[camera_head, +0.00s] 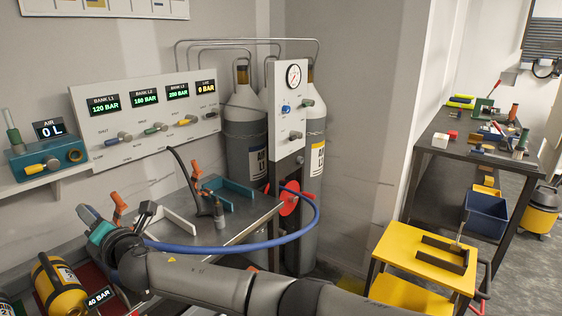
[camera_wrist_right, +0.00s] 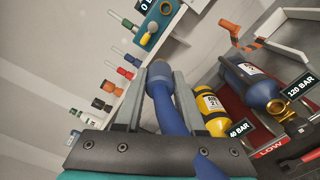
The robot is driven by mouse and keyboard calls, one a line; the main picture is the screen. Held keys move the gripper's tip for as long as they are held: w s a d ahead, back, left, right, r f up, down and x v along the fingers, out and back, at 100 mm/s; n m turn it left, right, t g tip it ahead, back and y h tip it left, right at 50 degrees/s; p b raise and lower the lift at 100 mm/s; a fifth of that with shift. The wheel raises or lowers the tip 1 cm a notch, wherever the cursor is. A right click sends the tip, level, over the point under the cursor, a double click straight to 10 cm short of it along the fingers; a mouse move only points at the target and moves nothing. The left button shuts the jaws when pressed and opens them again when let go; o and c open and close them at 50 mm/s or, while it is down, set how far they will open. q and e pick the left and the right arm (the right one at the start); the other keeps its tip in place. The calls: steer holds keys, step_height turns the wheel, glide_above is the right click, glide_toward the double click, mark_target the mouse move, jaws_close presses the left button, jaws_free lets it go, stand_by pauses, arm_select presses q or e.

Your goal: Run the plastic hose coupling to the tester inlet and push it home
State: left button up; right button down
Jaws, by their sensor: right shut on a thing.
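The blue hose (camera_head: 240,246) loops from the bench to my right gripper (camera_head: 88,215), at the lower left of the head view. In the right wrist view, my right gripper (camera_wrist_right: 160,80) is shut on the hose coupling (camera_wrist_right: 160,70), a dull brownish-grey end on the blue hose. Its open end points up in that view, beyond the fingertips. The tester, a teal box (camera_head: 35,164) marked AIR 0 L, sits on the left shelf with a brass-ringed inlet (camera_head: 74,156) at its right. The tester (camera_wrist_right: 172,22) also shows above the coupling, apart from it. My left gripper is not in view.
A gauge panel (camera_head: 140,125) with several coloured valves stands right of the tester. The steel bench (camera_head: 235,215) holds orange-handled parts and a dark upright tool. A yellow cart (camera_head: 420,270) stands at right.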

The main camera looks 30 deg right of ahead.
steer(key=w+d+r+p, duration=0.2)
steer(key=d, duration=0.3)
steer(key=shift+d+r, duration=0.35)
steer(key=shift+d, duration=0.05)
steer(key=shift+a, duration=0.1)
stand_by(0.3)
